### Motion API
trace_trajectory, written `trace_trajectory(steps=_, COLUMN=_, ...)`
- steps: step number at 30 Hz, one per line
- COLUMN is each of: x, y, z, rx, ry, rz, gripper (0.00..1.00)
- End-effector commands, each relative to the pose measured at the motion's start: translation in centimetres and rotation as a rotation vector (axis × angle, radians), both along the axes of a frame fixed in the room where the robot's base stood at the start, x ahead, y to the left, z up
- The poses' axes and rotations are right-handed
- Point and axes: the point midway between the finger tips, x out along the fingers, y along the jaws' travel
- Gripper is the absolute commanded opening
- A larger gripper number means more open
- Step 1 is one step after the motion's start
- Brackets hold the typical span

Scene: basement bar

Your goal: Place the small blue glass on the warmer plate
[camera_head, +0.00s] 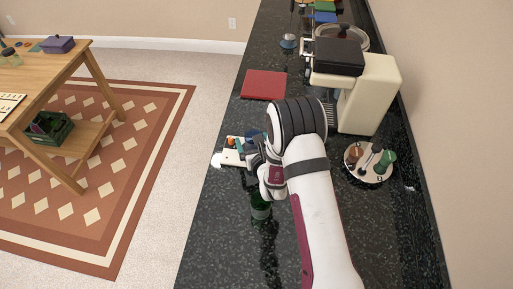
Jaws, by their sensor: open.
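My gripper (262,172) is over the black counter, beside a small cream tray. Its fingers are small and partly covered by my wrist, but they look apart with nothing clearly between them. A small bluish glass-like item (288,41) stands at the far end of the counter, well beyond my gripper; it is too small to tell for sure that it is the blue glass. A cream machine with a black top (368,92) stands on the right of the counter. Its low front part is partly hidden by my arm, and I cannot clearly make out a warmer plate.
The cream tray (229,159) holds small items. A red book (264,84) lies beyond it. A round tray (354,170) with a green item is right of my arm. The wall bounds the right.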

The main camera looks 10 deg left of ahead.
Motion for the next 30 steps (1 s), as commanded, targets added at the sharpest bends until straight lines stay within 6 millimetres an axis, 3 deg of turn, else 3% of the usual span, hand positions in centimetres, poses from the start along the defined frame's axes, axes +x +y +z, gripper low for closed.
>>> trace_trajectory(steps=6, x=-4.7, y=-1.9, z=2.1, rx=-0.001, ry=0.003, rz=0.000, gripper=0.94)
trace_trajectory(steps=12, x=-7.8, y=-3.2, z=3.5, rx=0.000, ry=0.001, rz=0.000, gripper=0.94)
trace_trajectory(steps=22, x=-8.6, y=-4.1, z=4.3, rx=0.043, ry=0.032, rz=-0.037, gripper=0.94)
trace_trajectory(steps=26, x=-7.8, y=-7.4, z=6.6, rx=0.418, ry=0.295, rz=-0.368, gripper=0.94)
trace_trajectory(steps=28, x=-8.8, y=-9.8, z=8.2, rx=0.727, ry=0.495, rz=-0.663, gripper=0.94)
trace_trajectory(steps=30, x=-11.3, y=-12.1, z=9.9, rx=1.051, ry=0.678, rz=-1.020, gripper=0.94)
